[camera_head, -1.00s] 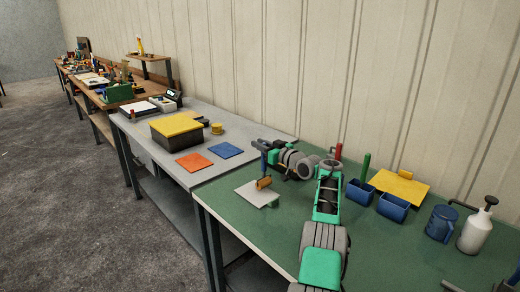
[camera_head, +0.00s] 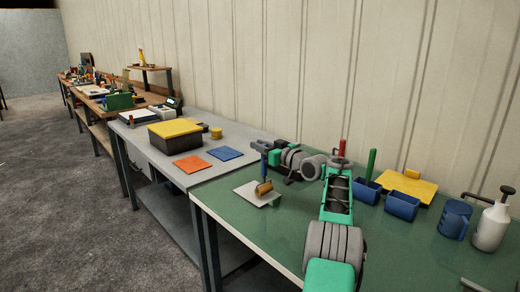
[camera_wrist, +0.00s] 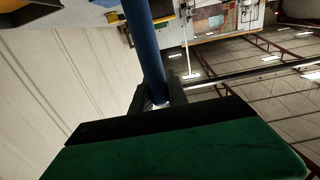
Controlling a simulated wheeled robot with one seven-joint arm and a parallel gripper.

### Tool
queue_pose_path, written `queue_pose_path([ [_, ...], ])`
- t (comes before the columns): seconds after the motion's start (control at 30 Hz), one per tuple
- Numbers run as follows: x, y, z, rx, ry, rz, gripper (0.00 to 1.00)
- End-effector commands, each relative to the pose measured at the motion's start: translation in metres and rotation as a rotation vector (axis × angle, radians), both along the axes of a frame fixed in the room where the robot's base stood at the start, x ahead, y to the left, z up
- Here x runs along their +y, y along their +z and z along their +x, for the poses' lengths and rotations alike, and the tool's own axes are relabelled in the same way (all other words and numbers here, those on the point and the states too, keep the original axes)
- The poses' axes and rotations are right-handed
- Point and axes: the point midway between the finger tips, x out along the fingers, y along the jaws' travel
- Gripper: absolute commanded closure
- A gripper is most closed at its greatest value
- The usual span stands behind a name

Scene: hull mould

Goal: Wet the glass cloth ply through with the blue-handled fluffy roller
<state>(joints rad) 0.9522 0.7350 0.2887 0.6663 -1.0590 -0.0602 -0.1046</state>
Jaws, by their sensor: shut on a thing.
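My gripper (camera_head: 264,150) is shut on the blue handle of the fluffy roller, over the near left part of the green bench. The blue handle (camera_wrist: 147,45) runs up from between the jaws in the wrist view. The roller's tan sleeve (camera_head: 263,188) hangs below, over a pale flat sheet (camera_head: 246,191) that looks like the glass cloth ply. I cannot tell whether the sleeve touches the sheet. The sheet lies flat near the bench's left edge, and how wet it is cannot be made out.
Two blue bins (camera_head: 402,206), a yellow board (camera_head: 408,187), a blue jug (camera_head: 454,219) and a white pump bottle (camera_head: 492,227) stand right of my arm. A grey bench (camera_head: 225,135) with orange (camera_head: 192,164) and blue (camera_head: 225,153) squares adjoins at left.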

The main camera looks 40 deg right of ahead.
Motion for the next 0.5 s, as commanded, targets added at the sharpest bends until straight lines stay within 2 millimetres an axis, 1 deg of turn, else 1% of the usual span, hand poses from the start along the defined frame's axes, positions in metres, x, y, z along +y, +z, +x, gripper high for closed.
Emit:
queue_pose_path([
  [0.13, 0.000, -0.001, 0.000, -0.001, 0.000, -0.001, 1.00],
  [0.5, 0.000, -0.010, 0.000, -0.001, 0.000, 0.000, 1.00],
])
